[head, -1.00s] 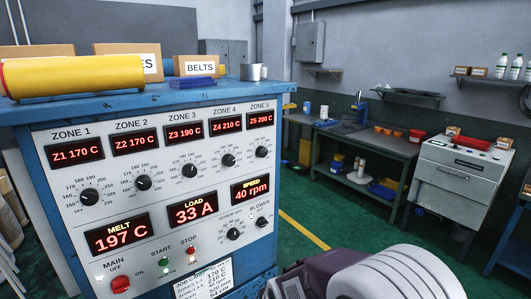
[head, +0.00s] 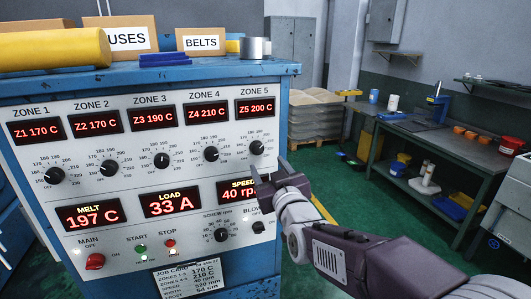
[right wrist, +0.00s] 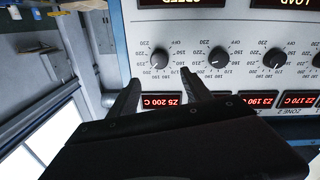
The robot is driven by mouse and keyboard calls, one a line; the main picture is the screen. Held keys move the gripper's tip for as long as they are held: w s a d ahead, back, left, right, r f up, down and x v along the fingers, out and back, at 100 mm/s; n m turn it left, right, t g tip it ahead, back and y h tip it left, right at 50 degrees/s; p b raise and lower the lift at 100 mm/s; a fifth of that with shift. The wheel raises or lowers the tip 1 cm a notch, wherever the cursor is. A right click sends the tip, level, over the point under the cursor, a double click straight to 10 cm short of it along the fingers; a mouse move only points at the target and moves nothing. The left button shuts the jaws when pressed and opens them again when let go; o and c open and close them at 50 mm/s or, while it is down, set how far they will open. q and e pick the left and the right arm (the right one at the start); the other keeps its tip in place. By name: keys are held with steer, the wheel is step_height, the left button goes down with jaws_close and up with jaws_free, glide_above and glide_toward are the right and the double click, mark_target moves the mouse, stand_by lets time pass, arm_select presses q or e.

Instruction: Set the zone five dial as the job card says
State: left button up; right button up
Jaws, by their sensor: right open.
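The zone 5 dial (head: 257,148) is a black knob at the upper right of the grey control panel. Its red display (head: 255,107) reads Z5 200 C. My right gripper (head: 275,182) is in front of the panel's right edge, just below and right of the dial. In the upside-down right wrist view its fingers (right wrist: 160,76) are spread and empty, with the zone 5 knob (right wrist: 160,59) beyond and between their tips, apparently untouched. My left gripper is out of view.
Other zone dials, such as zone 4 (head: 211,153), sit close beside it. The blower knob (head: 258,227) is below. A yellow roll (head: 50,47) and boxes lie on the cabinet top. A workbench (head: 440,132) stands at right, beyond open green floor.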

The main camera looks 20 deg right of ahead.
mark_target(258, 150)
steer(key=w+p, duration=0.1)
steer(key=w, duration=0.3)
steer(key=w+p, duration=0.1)
steer(key=w, duration=0.4)
steer(key=shift+d+f+p, duration=0.1)
steer(key=shift+d+p, duration=0.1)
steer(key=shift+p, duration=0.1)
steer(key=shift+w+a, duration=0.2)
steer(key=shift+a, duration=0.1)
steer(key=shift+d, duration=0.3)
steer(key=c, duration=0.5)
jaws_close()
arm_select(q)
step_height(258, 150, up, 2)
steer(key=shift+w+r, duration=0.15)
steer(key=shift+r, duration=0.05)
